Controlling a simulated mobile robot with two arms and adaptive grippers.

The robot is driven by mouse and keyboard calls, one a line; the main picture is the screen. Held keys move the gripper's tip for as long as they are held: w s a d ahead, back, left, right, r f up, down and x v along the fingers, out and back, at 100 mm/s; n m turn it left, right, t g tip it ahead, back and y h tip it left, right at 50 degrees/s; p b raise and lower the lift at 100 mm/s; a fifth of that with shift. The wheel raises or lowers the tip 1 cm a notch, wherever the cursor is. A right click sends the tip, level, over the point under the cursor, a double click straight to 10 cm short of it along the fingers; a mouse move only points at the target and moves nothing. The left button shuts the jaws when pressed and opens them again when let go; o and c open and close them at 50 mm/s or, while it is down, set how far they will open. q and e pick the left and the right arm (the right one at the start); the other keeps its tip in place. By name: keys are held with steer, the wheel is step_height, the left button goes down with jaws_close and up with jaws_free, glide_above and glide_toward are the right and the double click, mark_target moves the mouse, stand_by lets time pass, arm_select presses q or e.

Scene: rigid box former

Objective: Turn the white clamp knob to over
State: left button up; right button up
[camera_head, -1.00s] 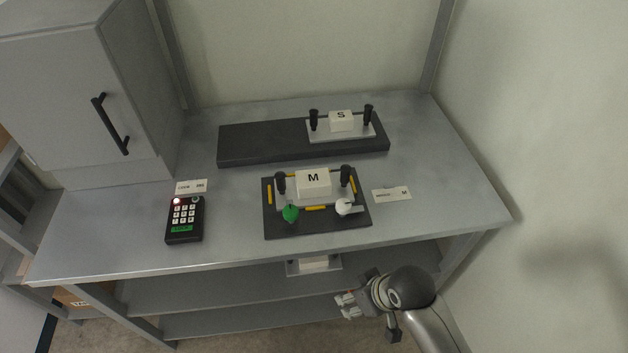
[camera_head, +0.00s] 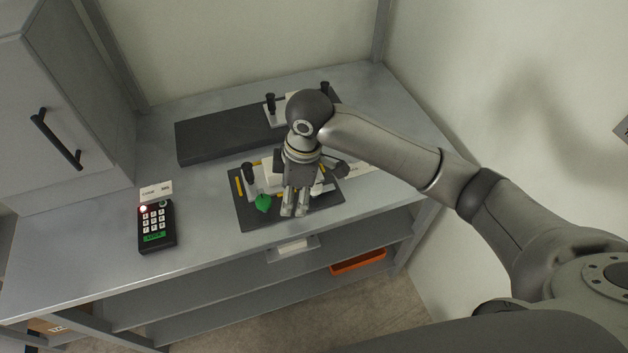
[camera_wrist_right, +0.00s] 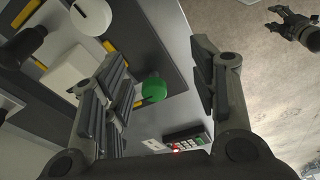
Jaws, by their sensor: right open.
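The white clamp knob (camera_head: 318,188) sits at the right of the dark base plate (camera_head: 240,222), mostly hidden behind my right gripper in the head view. It shows as a round white cap in the right wrist view (camera_wrist_right: 91,15), at the top left, outside the jaws. My right gripper (camera_head: 295,211) points down over the front of the plate and is open. In the right wrist view the green knob (camera_wrist_right: 154,89) appears between its fingers (camera_wrist_right: 160,85), and nothing is gripped. A dark gripper, apparently my left (camera_wrist_right: 289,27), shows over the floor; its jaw state is unclear.
The green knob (camera_head: 263,203) is left of the right gripper. A black-handled plate with a white block (camera_wrist_right: 68,66) lies behind. A keypad (camera_head: 157,227) with a red light stands left. A long dark slab (camera_head: 215,141) lies at the back. The table's front left is clear.

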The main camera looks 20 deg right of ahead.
step_height(320, 180, up, 6)
steer(key=h, duration=0.2)
glide_above(321, 187)
steer(key=w+a, duration=0.1)
steer(key=shift+g, duration=0.3)
step_height(321, 187, down, 11)
steer(key=shift+a+r+p, duration=0.15)
steer(key=shift+r+p, duration=0.05)
steer(key=shift+p, duration=0.75)
steer(key=c, duration=1)
steer(key=shift+n, duration=0.3)
